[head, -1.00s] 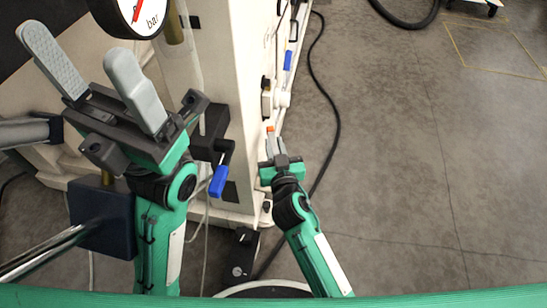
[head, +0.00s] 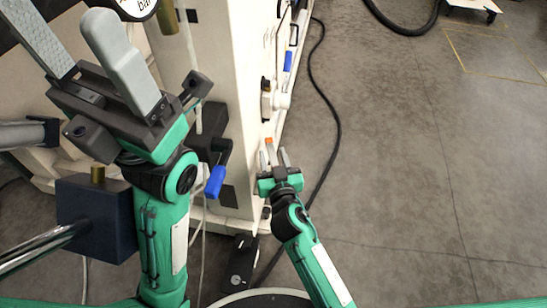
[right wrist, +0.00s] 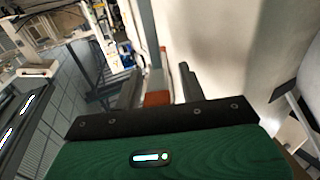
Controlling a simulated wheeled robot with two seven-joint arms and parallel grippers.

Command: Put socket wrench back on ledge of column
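My right gripper (head: 275,158) is low beside the right-hand face of the white column (head: 215,70). Its two fingers are spread apart. A small orange-ended piece (head: 270,144), which looks like the socket wrench, shows between them. In the right wrist view its orange part (right wrist: 157,98) and a greyish shaft above it lie between the open fingers (right wrist: 160,85), with a gap at each side. I cannot tell what it rests on; a ledge under it is not clear. My left gripper (head: 80,55) is open and empty, large at the upper left, in front of the machine.
A blue-handled valve (head: 215,182) sticks out of the column's front. A gauge (head: 135,6) is at the top left. A dark block (head: 95,215) on a chrome bar is at the lower left.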

